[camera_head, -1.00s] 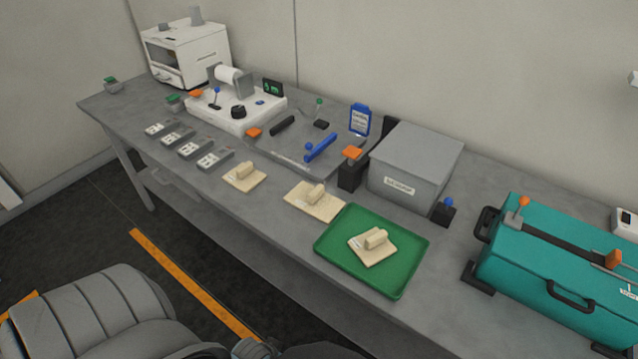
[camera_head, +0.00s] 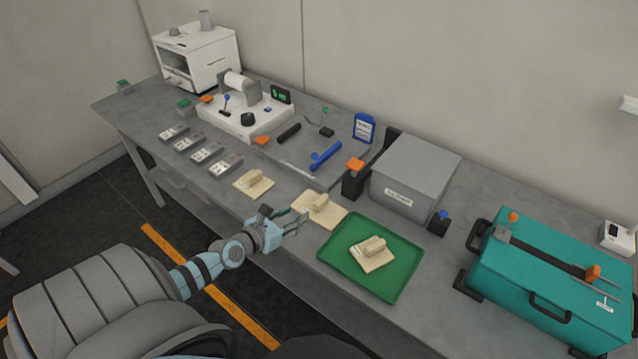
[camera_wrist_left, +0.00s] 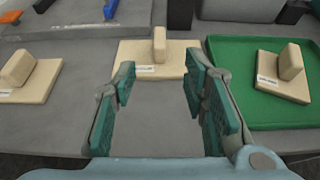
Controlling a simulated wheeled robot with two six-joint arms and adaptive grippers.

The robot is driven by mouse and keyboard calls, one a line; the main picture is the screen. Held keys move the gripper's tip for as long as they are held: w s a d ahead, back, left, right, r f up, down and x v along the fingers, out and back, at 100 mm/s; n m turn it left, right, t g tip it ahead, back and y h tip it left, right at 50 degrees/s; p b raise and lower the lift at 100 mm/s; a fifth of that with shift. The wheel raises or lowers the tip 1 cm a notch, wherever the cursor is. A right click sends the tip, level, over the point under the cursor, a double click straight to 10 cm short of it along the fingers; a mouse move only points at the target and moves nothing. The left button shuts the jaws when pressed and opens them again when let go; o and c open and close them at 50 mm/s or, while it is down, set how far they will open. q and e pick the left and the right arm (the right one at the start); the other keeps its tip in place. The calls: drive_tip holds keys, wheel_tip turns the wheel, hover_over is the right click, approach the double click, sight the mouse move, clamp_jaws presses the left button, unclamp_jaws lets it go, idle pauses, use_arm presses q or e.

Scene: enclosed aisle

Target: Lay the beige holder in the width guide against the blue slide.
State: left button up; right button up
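Three beige holders with upright grips and small labels show: one on the bare bench at left (camera_head: 253,183), one in the middle (camera_head: 319,209), and one on the green tray (camera_head: 372,254). The blue slide (camera_head: 325,156) lies farther back on a grey plate that appears to be the width guide (camera_head: 290,160), with a black bar (camera_head: 289,133) left of it. My left gripper (camera_head: 299,222) is open and empty at the bench's front edge, just short of the middle holder. In the left wrist view, that holder (camera_wrist_left: 150,55) stands ahead, between and beyond the fingers. My right gripper is out of view.
The green tray (camera_head: 330,262) lies right of the left gripper. A grey box (camera_head: 415,180) and a teal case (camera_head: 550,300) stand farther right. Several grey labelled blocks (camera_head: 208,152) line the bench at left, before a white machine (camera_head: 225,120).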

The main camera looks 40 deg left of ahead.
sight(319, 201)
use_arm(q)
drive_tip(key=b+x, duration=0.7)
drive_tip(key=x, duration=0.6)
drive_tip(key=shift+f+b, duration=0.2)
drive_tip(key=shift+b, duration=0.2)
drive_tip(key=shift+w, duration=0.25)
drive_tip(key=shift+r, duration=0.1)
drive_tip(key=shift+c, duration=0.2)
clamp_jaws()
